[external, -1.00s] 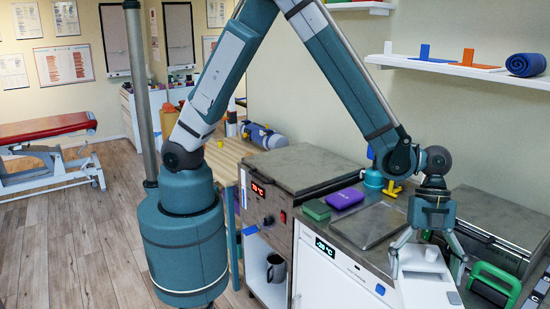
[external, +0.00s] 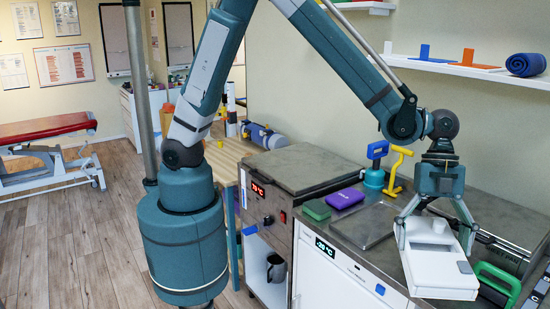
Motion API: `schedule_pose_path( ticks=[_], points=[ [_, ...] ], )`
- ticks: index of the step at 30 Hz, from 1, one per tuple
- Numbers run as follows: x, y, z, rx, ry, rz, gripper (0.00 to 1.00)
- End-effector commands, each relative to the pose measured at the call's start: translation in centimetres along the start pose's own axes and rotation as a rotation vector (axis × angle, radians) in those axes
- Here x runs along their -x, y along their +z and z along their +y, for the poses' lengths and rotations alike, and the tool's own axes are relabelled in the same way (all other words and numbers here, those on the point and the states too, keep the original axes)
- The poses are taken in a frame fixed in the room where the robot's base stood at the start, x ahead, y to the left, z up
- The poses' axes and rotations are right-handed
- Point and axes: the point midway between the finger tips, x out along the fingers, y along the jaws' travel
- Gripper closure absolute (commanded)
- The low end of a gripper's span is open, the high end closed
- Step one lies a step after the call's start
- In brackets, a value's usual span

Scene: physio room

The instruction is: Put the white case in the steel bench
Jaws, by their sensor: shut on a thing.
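The white case (external: 440,274) is a pale box with a raised block on top. It hangs between the spread fingers of my gripper (external: 435,238), which are shut on its two sides. The case appears held above the right part of the steel bench (external: 375,192), near its front edge, and looks slightly tilted. The bench has a grey metal top with a flat rectangular panel (external: 362,224) set in it. A white front with a "-20 °C" display (external: 325,246) is below. The case and gripper hide part of the bench top.
A purple pouch (external: 344,199) and a green block (external: 317,210) lie left of the panel. Blue-handled (external: 375,165) and yellow-handled (external: 397,170) items stand behind it. A green handle (external: 497,284) is right of the case. A steel-lidded "75 °C" unit (external: 298,168) stands left.

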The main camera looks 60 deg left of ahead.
Motion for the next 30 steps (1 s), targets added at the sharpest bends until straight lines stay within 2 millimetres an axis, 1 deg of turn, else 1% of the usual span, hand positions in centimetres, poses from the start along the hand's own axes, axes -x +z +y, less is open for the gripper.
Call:
schedule_pose_path(
  ticks=[1, 6, 13, 19, 30],
  points=[
    [1.1, -0.5, 0.0, 0.0, 0.0, 0.0, 0.31],
    [4.0, -1.6, 0.0, 0.0, 0.0, 0.0, 0.31],
    [6.7, -2.8, 0.0, 0.0, 0.0, 0.0, 0.31],
    [7.7, -3.2, 0.0, 0.0, 0.0, 0.0, 0.31],
    [7.8, -3.3, 0.0, 0.0, 0.0, 0.0, 0.31]
  ],
)
